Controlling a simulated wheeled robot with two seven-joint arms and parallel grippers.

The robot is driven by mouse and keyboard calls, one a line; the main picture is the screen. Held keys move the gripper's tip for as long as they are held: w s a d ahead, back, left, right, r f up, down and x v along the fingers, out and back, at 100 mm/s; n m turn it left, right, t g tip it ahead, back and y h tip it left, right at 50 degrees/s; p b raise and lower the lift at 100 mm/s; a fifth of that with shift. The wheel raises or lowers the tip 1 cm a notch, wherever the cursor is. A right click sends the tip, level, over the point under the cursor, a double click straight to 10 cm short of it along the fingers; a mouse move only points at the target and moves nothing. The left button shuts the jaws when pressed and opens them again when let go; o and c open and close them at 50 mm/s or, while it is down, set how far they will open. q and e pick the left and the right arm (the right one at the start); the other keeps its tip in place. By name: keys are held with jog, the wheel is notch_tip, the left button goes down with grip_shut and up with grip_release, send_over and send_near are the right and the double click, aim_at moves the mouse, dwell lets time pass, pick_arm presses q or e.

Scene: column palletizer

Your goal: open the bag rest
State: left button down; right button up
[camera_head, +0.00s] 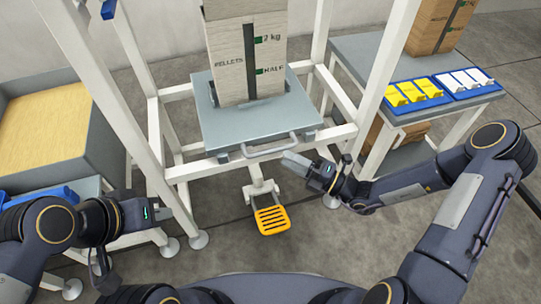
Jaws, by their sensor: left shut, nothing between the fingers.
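What appears to be the bag rest is a grey plate (222,131) in a white frame, with a pale bar handle (268,148) along its front edge. A tall tan pellets bag (236,65), marked "2 kg" and "HALF", stands upright on the plate. My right gripper (291,161) is just below and in front of the handle's right part, its fingers pointing left. I cannot tell whether it touches the handle or how far its fingers are apart. My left gripper (102,267) is low at the left, away from the plate, shut and empty.
A yellow slotted pedal (272,219) sits on the floor below the plate. White frame posts (393,85) stand on both sides. A grey bin (88,135) with tan contents is at left. A side table (358,48) at right holds blue trays (416,103) and a carton (440,25).

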aim_at(271, 150)
jog(key=b+x, duration=0.1)
jog(key=x, duration=0.5)
jog(key=shift+w+a+r, duration=0.1)
jog(key=shift+a, duration=0.25)
grip_shut()
